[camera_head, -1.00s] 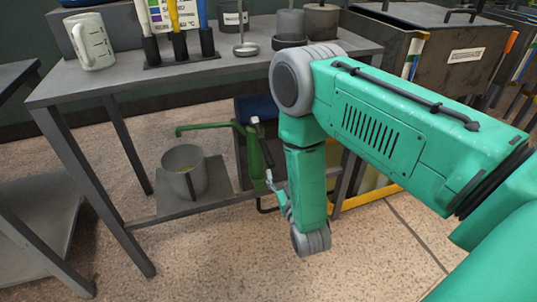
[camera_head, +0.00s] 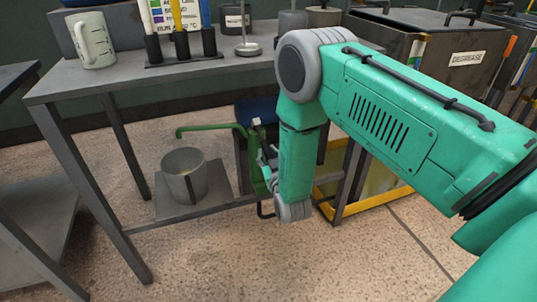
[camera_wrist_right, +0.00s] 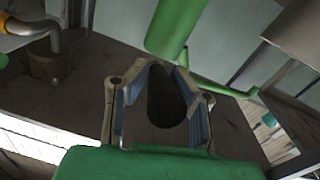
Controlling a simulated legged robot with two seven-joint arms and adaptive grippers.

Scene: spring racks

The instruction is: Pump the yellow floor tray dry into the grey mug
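The yellow floor tray (camera_head: 345,209) stands low behind my right forearm, partly hidden, with murky liquid inside. The grey mug (camera_head: 184,174) stands upright on a low plate. A green pump (camera_head: 256,172) stands right of the mug. Its green spout (camera_head: 211,127) reaches left, ending above the mug's left side. My right gripper (camera_head: 267,160) is at the pump, partly hidden by my arm. In the wrist view its fingers (camera_wrist_right: 163,88) closely flank a dark round handle (camera_wrist_right: 167,108) and look shut on it. My left gripper is out of view. The mug's liquid level is unclear.
The grey workbench (camera_head: 120,80) stands over the pump and mug, its legs close around. On top are a pale jug (camera_head: 91,40) and several coloured tubes in a rack. A dark DEGREASE bin (camera_head: 425,50) is at the right. The front floor is clear.

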